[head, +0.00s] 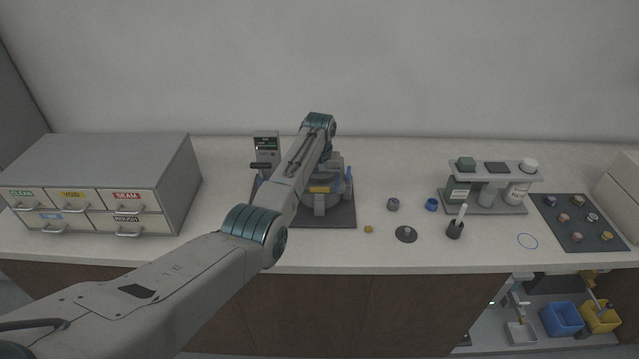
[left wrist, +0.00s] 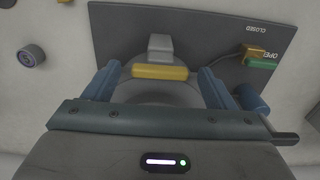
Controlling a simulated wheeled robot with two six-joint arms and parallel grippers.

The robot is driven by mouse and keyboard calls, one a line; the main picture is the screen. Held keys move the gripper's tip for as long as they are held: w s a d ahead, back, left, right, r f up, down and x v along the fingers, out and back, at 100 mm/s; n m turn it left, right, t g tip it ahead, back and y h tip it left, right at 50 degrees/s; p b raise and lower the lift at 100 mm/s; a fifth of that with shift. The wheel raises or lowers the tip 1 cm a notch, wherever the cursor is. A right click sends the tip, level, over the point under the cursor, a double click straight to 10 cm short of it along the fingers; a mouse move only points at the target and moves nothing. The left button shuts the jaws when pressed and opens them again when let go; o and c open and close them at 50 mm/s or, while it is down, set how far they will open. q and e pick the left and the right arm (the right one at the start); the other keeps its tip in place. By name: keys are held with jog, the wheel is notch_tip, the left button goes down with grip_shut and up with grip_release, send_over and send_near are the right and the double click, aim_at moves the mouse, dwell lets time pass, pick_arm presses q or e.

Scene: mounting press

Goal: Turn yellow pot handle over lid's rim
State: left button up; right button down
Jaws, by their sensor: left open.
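The yellow pot handle (head: 319,189) is a short bar at the front of the grey press in the head view. In the left wrist view the yellow handle (left wrist: 160,72) lies crosswise beside a grey block, at the edge of the round grey lid (left wrist: 165,92). My left gripper (left wrist: 158,84) is open above the lid. Its two blue fingers stand on either side, with the handle between them and a gap at each end. Much of the lid is hidden by my gripper body. My right gripper is not in view.
The press stands on a dark base plate (head: 338,216) marked OPEN and CLOSED. A display box (head: 266,145) is behind left, and a drawer cabinet (head: 100,185) farther left.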

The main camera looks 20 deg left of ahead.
pick_arm(q)
jog(key=shift+c, duration=1.3)
jog(key=c, duration=0.7)
jog(key=m+p, duration=0.2)
jog(key=m, duration=0.1)
jog(key=shift+r+m, duration=0.15)
jog(key=shift+m, duration=0.25)
jog(key=m+p, duration=0.1)
jog(key=m, duration=0.3)
jog(key=shift+w+m, duration=0.1)
jog(key=shift+m, duration=0.3)
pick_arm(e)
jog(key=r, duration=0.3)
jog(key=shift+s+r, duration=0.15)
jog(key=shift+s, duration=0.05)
